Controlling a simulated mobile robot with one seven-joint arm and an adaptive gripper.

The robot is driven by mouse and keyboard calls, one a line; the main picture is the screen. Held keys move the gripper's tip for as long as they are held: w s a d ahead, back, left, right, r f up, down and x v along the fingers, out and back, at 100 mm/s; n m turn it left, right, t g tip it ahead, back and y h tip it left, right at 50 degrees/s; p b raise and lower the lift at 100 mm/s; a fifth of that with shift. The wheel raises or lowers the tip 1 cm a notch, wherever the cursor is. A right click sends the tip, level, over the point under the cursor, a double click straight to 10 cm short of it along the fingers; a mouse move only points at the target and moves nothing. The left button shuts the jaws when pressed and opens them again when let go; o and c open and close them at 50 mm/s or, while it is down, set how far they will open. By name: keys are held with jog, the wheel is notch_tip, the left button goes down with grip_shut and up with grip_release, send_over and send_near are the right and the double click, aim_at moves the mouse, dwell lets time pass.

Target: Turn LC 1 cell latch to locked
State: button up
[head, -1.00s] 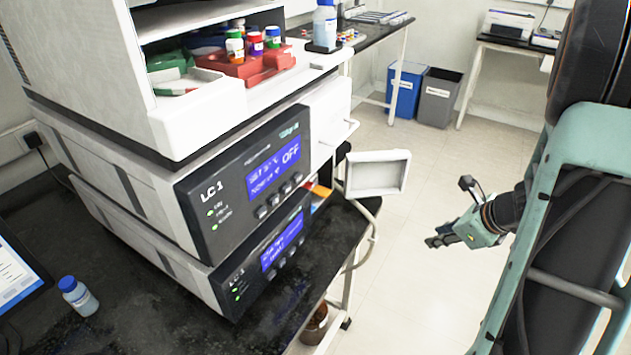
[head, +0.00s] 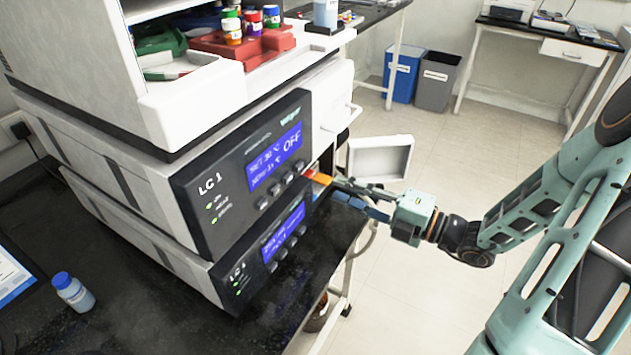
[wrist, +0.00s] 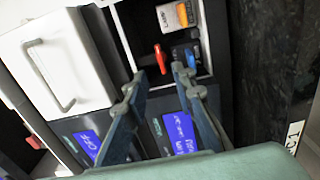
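The LC 1 stack (head: 200,185) is at the left in the head view, with dark front panels and blue displays. An open compartment at its right end shows in the wrist view. A red lever (wrist: 160,58), likely the cell latch, stands inside it. Beside it are a white-and-orange labelled part (wrist: 173,16) and a blue-and-grey part (wrist: 187,55). My gripper (wrist: 160,76) is open, its fingertips just short of the red lever, which appears between them. In the head view my gripper (head: 337,190) is at the compartment, its tips partly hidden. Contact cannot be told.
An open white door (head: 382,158) stands just behind my gripper. A white front with a bar handle (wrist: 55,65) is beside the compartment. A small blue-capped bottle (head: 73,292) stands on the black bench (head: 150,305). The floor at right is clear.

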jog(key=b+x, duration=0.1)
jog(key=x, duration=0.6)
jog(key=shift+a, duration=0.1)
grip_shut()
